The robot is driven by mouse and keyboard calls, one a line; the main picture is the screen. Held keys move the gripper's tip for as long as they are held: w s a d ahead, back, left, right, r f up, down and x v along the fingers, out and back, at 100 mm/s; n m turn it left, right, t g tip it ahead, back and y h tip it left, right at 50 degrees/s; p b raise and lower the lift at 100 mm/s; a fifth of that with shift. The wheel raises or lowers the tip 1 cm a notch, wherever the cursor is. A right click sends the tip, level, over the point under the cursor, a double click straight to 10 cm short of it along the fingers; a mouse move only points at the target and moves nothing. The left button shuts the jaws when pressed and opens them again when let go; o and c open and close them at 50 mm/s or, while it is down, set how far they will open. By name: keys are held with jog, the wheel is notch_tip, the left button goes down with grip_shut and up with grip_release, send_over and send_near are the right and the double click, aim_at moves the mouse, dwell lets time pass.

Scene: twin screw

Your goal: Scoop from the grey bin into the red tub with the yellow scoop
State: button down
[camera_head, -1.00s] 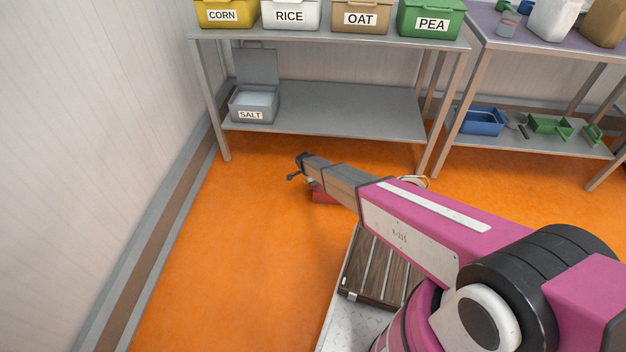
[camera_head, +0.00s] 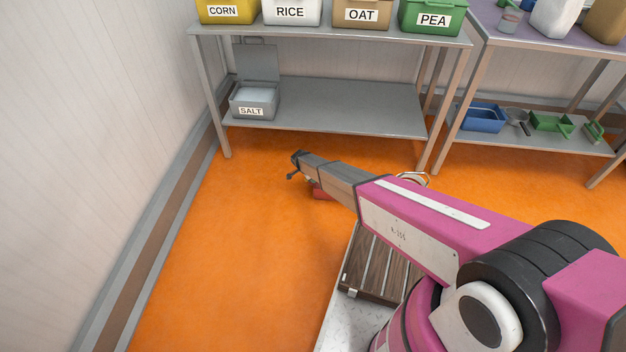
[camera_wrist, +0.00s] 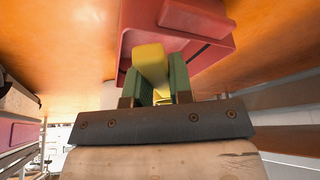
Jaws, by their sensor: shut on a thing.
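The grey bin (camera_head: 254,100), labelled SALT, stands on the lower shelf at the left in the head view. Its lid is up and white contents show inside. My gripper (camera_wrist: 152,76) is shut on the handle of the yellow scoop (camera_wrist: 151,62) in the wrist view. The scoop's bowl cannot be made out. The red tub (camera_wrist: 222,62) shows beyond the fingers in the wrist view.
Corn (camera_head: 222,12), rice (camera_head: 290,13), oat (camera_head: 361,15) and pea (camera_head: 433,19) bins stand on the upper shelf above the grey bin. The lower shelf (camera_head: 345,105) right of the bin is clear. A second table holds a blue tray (camera_head: 483,118) and green tools. A wall is at left.

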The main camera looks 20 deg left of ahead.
jog(key=shift+r, duration=1.05)
jog(key=shift+r, duration=4)
